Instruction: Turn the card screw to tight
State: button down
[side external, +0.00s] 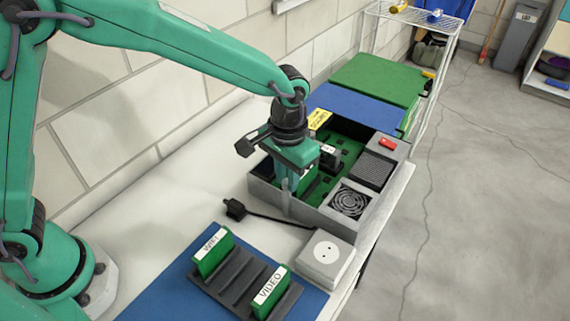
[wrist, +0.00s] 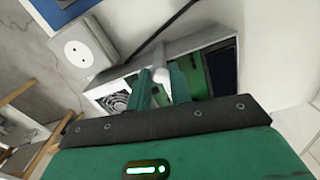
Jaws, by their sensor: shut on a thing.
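An open grey computer case (side external: 330,215) stands on the white bench, with a green board (side external: 347,150) inside. My gripper (side external: 290,185) points down at the case's near left end, its fingers close to the wall. In the wrist view, a pale rounded piece (wrist: 176,74) sits at the fingertips of my gripper (wrist: 163,84); it appears to be the card screw, and the gripper is shut on it. The fingers hide most of the screw, so how far it is turned cannot be told. A green card edge (side external: 308,182) shows beside the fingers in the case.
A black plug (side external: 235,209) lies on the bench, its cable running to the case, apart from the white socket box (side external: 326,256). A rack (side external: 240,283) on a blue mat (side external: 185,285) holds green WIFI (side external: 212,250) and VIDEO (side external: 270,292) cards. A fan (side external: 350,201) is in the case.

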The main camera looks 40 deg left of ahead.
aim_at(283, 181)
jog(key=c, duration=1.3)
grip_release()
jog(key=shift+r, duration=0.1)
jog(key=shift+r, duration=3.8)
jog(key=s+a+r+t, duration=0.1)
jog(key=s+a+r, duration=0.15)
jog(key=a, duration=0.25)
jog(key=s+a+r+n+t, duration=0.1)
jog(key=s+a+r, duration=0.1)
jog(key=a+r, duration=0.15)
jog(key=s+a+r+t, duration=0.1)
jog(key=s+a+r, duration=0.1)
jog(key=a, duration=0.4)
jog(key=s+a+t, duration=0.1)
jog(key=s+a, duration=0.2)
jog(key=s+a+f, duration=0.1)
jog(key=s+a, duration=0.2)
jog(key=s, duration=0.1)
jog(key=s+a+n+t, duration=0.1)
jog(key=s+a, duration=0.2)
jog(key=shift+s+f+t, duration=0.2)
jog(key=shift+s+t, duration=0.1)
jog(key=shift+s, duration=0.1)
